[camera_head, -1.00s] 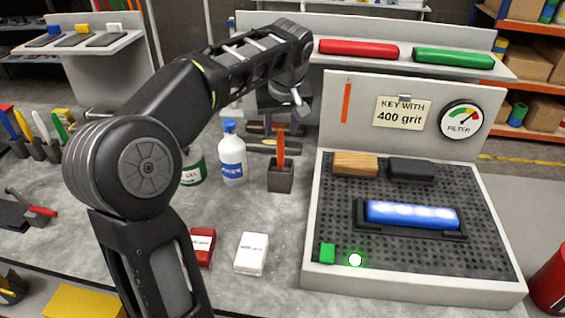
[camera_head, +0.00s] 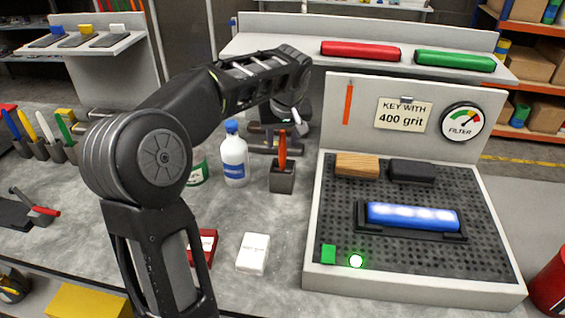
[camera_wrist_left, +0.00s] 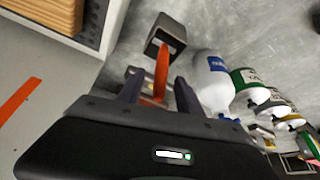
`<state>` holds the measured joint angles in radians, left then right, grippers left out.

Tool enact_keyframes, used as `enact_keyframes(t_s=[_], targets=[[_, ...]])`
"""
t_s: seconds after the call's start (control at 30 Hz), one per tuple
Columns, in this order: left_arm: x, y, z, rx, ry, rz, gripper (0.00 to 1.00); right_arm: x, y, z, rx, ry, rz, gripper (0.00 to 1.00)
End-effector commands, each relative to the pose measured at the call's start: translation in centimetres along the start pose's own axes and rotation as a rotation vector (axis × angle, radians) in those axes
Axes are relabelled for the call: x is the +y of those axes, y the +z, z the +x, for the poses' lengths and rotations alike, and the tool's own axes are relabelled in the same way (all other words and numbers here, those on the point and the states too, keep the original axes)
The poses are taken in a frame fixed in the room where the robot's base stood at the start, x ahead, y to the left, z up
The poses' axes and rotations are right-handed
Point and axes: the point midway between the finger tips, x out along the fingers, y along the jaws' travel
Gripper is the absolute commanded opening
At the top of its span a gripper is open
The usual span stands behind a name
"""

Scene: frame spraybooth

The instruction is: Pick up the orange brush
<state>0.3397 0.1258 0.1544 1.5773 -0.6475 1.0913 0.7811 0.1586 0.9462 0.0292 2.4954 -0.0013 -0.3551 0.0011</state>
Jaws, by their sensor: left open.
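The orange brush (camera_head: 282,148) stands upright in a dark square holder (camera_head: 282,180) on the grey bench, left of the perforated booth. In the left wrist view the brush (camera_wrist_left: 161,72) rises from the holder (camera_wrist_left: 166,36) toward my gripper. My left gripper (camera_head: 283,128) is at the upper part of the brush in the head view. In the left wrist view its two fingers (camera_wrist_left: 158,84) are apart, with the brush between them and a gap visible on each side. The brush's top end is partly hidden by the gripper. My right gripper is not in view.
A white bottle with a blue cap (camera_head: 234,156) stands just left of the holder. The booth (camera_head: 312,225) rises close on the right. A white box (camera_head: 253,253) and a red box (camera_head: 207,245) lie nearer the front. Bench between holder and boxes is clear.

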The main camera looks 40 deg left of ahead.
Motion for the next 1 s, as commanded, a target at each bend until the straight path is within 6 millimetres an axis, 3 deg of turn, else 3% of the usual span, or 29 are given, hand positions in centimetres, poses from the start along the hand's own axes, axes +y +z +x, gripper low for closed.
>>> enact_keyframes(t_s=[0.23,0.83,1.0], targets=[[0.0,0.0,2.8,-0.002,-0.001,-0.001,0.42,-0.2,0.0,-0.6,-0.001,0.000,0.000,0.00],[0.0,0.0,2.9,0.000,0.000,-0.001,0.42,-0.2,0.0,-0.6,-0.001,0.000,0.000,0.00],[0.0,0.0,2.9,0.000,0.000,-0.001,0.28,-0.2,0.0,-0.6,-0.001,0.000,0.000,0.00]])
